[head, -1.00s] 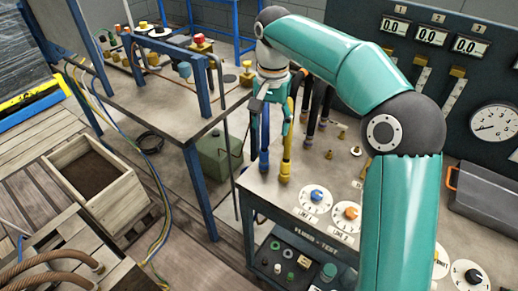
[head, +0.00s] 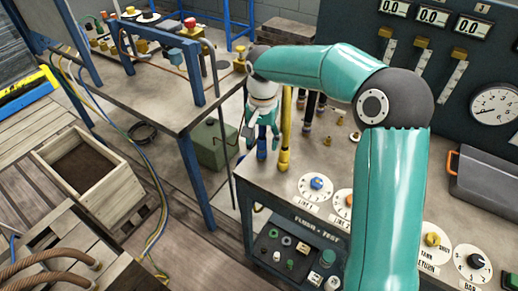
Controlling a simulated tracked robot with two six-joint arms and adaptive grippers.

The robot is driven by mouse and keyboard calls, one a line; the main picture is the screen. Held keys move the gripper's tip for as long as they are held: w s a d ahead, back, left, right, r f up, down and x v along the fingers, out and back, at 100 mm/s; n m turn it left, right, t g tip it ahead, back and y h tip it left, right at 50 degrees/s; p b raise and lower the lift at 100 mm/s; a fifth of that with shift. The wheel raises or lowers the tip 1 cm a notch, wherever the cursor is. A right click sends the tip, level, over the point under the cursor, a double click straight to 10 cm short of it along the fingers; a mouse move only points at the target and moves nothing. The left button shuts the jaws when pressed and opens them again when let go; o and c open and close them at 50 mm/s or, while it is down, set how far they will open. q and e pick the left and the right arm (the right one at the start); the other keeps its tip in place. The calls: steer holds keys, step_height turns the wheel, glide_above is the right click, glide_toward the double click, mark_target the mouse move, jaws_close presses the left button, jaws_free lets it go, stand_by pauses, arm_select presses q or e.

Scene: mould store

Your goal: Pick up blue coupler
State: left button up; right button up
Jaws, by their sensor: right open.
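The blue coupler (head: 262,154) stands upright near the left back edge of the bench top. Only its lower part shows; my right gripper covers the rest. My right gripper (head: 262,140) points down over it with its fingers open, one on each side of the coupler. I cannot tell whether a finger touches it. A yellow coupler (head: 284,150) stands just to its right, close to the gripper. My left gripper is not in view.
More dark couplers (head: 309,115) stand behind and right of the yellow one. Dials, including a blue knob (head: 317,183), lie in front. A grey case (head: 485,185) is at the right. A green can (head: 217,145) is below, left of the bench.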

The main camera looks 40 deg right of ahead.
mark_target(262, 151)
step_height(262, 151, down, 5)
steer(key=shift+d+f, duration=0.1)
stand_by(0.3)
jaws_close()
